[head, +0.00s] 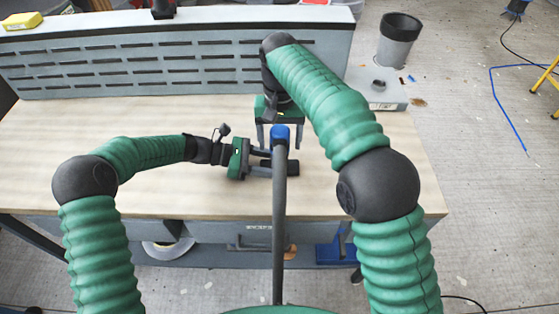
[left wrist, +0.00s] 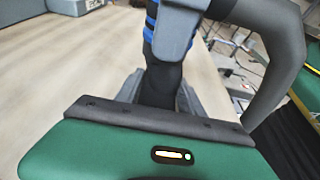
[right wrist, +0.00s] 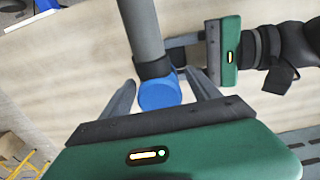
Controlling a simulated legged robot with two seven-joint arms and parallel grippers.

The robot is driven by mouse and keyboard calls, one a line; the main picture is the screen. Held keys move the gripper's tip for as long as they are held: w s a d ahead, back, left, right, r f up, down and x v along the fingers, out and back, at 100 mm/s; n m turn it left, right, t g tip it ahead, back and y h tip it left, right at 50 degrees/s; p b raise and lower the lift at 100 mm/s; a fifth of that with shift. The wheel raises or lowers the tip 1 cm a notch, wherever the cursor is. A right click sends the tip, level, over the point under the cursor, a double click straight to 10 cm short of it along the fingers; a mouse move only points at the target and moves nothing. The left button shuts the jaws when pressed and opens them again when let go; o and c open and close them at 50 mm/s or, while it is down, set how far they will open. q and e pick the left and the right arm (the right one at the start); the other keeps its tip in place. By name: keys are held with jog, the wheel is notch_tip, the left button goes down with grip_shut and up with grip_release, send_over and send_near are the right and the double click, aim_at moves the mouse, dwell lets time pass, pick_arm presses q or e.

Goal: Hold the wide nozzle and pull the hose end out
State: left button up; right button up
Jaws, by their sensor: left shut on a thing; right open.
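The grey hose (head: 280,210) rises from the front edge to its blue end (head: 281,132) above the bench; the blue end also shows in the right wrist view (right wrist: 158,94). My left gripper (head: 268,161) is shut on the dark nozzle (head: 283,168), which also shows in the left wrist view (left wrist: 162,84) with blue rings above it. My right gripper (head: 280,138) is open, with a finger on each side of the blue hose end and visible gaps in the right wrist view. The joint between nozzle and hose is partly hidden.
The wooden bench top (head: 130,190) is mostly clear around the grippers. A slotted grey panel (head: 150,65) stands along its back. A grey cylinder (head: 398,40) stands at the back right. A yellow block (head: 22,20) lies on the panel's top left.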

aim_at(280, 129)
dwell(0.3)
grip_shut()
dwell(0.4)
jog(key=shift+r, duration=3)
pick_arm(q)
jog(key=o, duration=1.1)
jog(key=shift+c, duration=0.2)
